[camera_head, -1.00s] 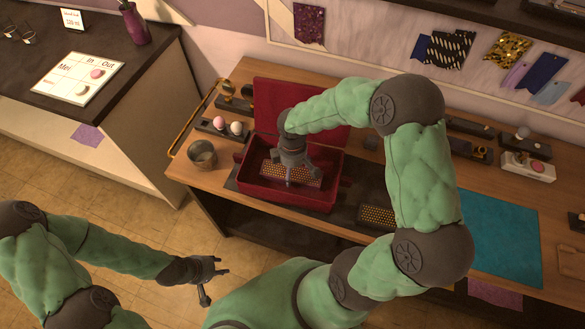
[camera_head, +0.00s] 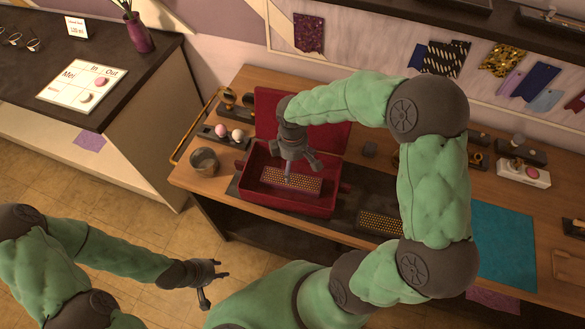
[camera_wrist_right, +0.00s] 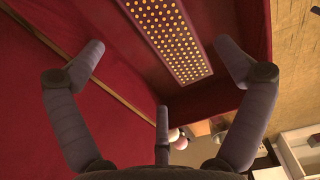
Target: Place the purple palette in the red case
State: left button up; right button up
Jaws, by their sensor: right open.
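The red case (camera_head: 285,204) stands on the table with its lid (camera_head: 330,132) raised at the back. The purple palette (camera_head: 303,186), covered in gold dots, lies inside the case on its floor. It also shows at the top of the right wrist view (camera_wrist_right: 180,40). My right gripper (camera_head: 296,166) is over the case, above the palette and partly covering it. Its fingers are spread and empty; in the right wrist view the gripper (camera_wrist_right: 161,60) has nothing between its fingertips. My left gripper (camera_head: 213,284) hangs in front of the table, away from the case, its fingers apart and empty.
A dark palette with orange dots (camera_head: 380,222) lies right of the case. A metal cup (camera_head: 204,161) and a holder with round sponges (camera_head: 221,131) stand to its left. A teal mat (camera_head: 502,245) lies far right. My right arm hides part of the table.

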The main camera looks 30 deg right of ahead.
jog(key=shift+r+p, duration=0.4)
jog(key=shift+r, duration=1.75)
